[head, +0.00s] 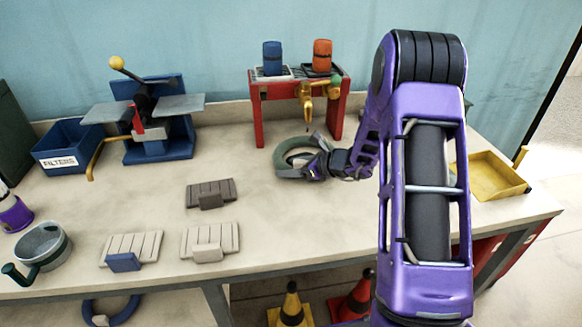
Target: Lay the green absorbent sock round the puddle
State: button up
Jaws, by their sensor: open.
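The green absorbent sock (284,151) is a grey-green ring on the bench top, below and in front of the red stand. My gripper (312,165) is at the ring's right side and hides part of it. Its jaws are open, and I cannot tell whether they touch the sock. I cannot clearly make out the puddle; only a small patch shows inside the ring.
The red stand (259,110) carries a blue container (272,57), an orange container (322,54) and a brass tap (307,93). A blue press (158,145) and a blue filters bin (70,145) stand at the left. A yellow tray (487,181) is at the right.

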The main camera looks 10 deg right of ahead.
jog(key=v, duration=1.2)
jog(key=shift+p, duration=0.3)
